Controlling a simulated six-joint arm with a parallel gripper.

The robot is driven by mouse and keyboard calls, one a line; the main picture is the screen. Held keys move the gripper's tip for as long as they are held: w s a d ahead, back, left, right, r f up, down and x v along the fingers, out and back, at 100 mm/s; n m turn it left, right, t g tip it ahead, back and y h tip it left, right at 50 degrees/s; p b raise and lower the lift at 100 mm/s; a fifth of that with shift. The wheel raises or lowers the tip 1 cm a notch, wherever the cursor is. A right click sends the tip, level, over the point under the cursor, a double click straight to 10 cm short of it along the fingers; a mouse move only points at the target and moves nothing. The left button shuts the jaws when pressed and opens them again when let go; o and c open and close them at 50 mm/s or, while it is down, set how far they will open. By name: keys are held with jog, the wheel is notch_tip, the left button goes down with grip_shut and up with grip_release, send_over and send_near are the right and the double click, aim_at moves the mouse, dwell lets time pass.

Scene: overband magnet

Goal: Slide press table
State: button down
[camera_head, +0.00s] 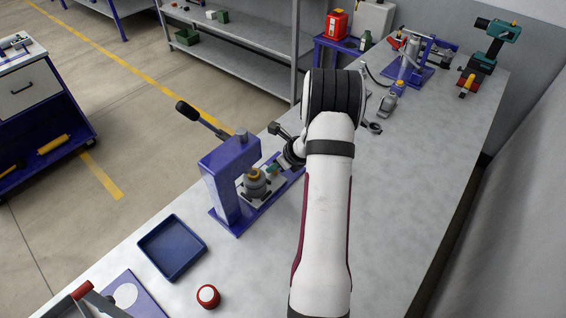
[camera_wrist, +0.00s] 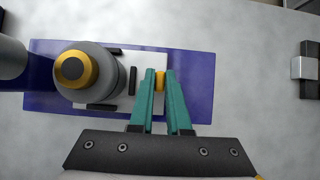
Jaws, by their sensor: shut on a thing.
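The blue press (camera_head: 226,180) stands on the workbench with its black-handled lever raised to the left. Its white press table (camera_wrist: 145,62) lies on the blue base (camera_wrist: 200,62) and also shows in the head view (camera_head: 273,187). A grey cylindrical part with a gold top (camera_wrist: 88,75) stands upright on the table between dark stops. In the head view this part (camera_head: 256,186) is beside the press column. My gripper (camera_wrist: 160,76), with teal fingers, is shut on a yellow knob (camera_wrist: 160,83) at the table's right edge. In the head view my arm partly hides this end.
A blue tray (camera_head: 172,247) and a red-and-white round container (camera_head: 208,296) stand in front of the press. Tools stand at the bench's far end. The bench right of my arm is clear.

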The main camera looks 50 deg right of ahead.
jog(key=shift+a, duration=1.05)
jog(key=c, duration=0.8)
grip_release()
jog(key=shift+d+r, duration=0.1)
